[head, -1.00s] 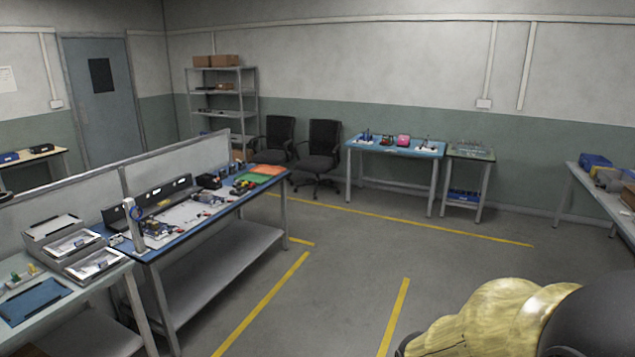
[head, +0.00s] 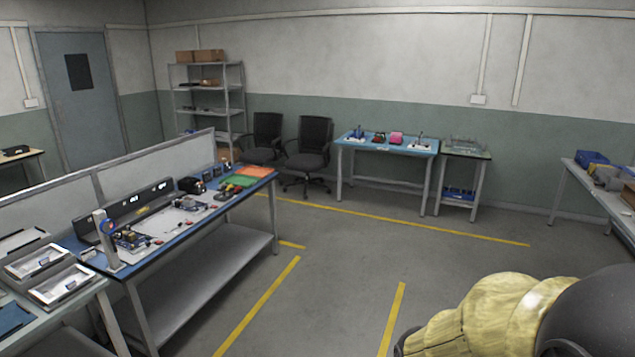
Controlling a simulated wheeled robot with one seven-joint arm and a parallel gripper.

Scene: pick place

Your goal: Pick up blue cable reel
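I cannot make out for sure which thing is the blue cable reel. A small blue object (head: 358,133) stands on the far blue-topped table (head: 390,147), too small to identify. My gripper is not in view; only a yellow and black part of my arm shows at the lower right.
The long workbench (head: 200,268) with a lower shelf stands at the left. A green-topped stand (head: 467,152) and a right-side bench (head: 600,190) flank open floor (head: 345,262) with yellow lines.

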